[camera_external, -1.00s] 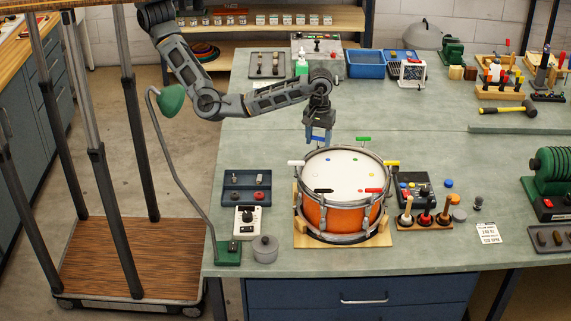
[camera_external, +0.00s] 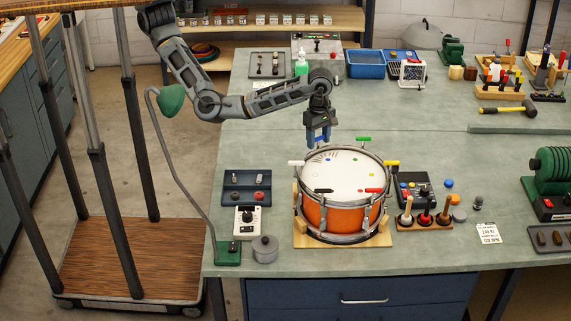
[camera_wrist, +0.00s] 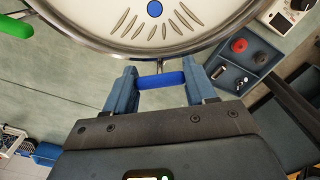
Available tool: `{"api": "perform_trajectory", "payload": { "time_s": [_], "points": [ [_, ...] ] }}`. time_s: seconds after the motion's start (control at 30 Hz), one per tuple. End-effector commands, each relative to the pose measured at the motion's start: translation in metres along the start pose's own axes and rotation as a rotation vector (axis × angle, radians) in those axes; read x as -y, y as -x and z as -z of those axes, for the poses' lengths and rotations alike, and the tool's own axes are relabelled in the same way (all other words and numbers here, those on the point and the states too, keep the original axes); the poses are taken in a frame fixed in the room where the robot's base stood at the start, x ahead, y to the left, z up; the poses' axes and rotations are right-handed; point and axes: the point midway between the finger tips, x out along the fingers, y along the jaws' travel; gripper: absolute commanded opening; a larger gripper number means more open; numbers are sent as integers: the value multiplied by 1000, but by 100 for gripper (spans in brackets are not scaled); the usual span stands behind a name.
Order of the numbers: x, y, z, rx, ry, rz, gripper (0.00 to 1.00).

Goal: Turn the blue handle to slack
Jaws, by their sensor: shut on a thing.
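The blue handle (camera_wrist: 161,80) is a short crossbar on a thin metal rod at the drum's rim. In the wrist view it spans the gap between the two blue fingers of my gripper (camera_wrist: 162,83), which are shut on its ends. In the external view my gripper (camera_external: 318,139) points down at the far edge of the drum (camera_external: 338,215), and the blue handle is mostly hidden there by the fingers. The drum has an orange shell and a white head with coloured dots, one of them blue (camera_wrist: 154,8).
Other handles ring the drum: green (camera_external: 364,139) close to the right of my gripper, yellow (camera_external: 391,162), red (camera_external: 373,190), black (camera_external: 323,190) and white (camera_external: 296,162). A blue tray (camera_external: 246,199) lies left of the drum.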

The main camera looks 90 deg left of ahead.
Motion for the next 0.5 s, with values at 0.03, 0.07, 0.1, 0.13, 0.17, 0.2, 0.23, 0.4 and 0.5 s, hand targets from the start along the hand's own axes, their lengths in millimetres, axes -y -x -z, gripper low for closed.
{"api": "perform_trajectory", "payload": {
  "time_s": [0.03,0.07,0.1,0.13,0.17,0.2,0.23,0.4,0.5],
  "points": [
    [0,0,-1,1,42,-1,25],
    [0,0,0,1,70,-2,25],
    [0,0,0,1,109,-1,25],
    [0,0,0,1,137,-1,25],
    [0,-1,-1,1,166,-1,25],
    [0,-1,-1,2,203,-1,25],
    [0,0,-1,2,232,0,25],
    [0,0,-1,2,394,-1,25],
    [0,-1,-1,2,487,0,25]
  ]
}}
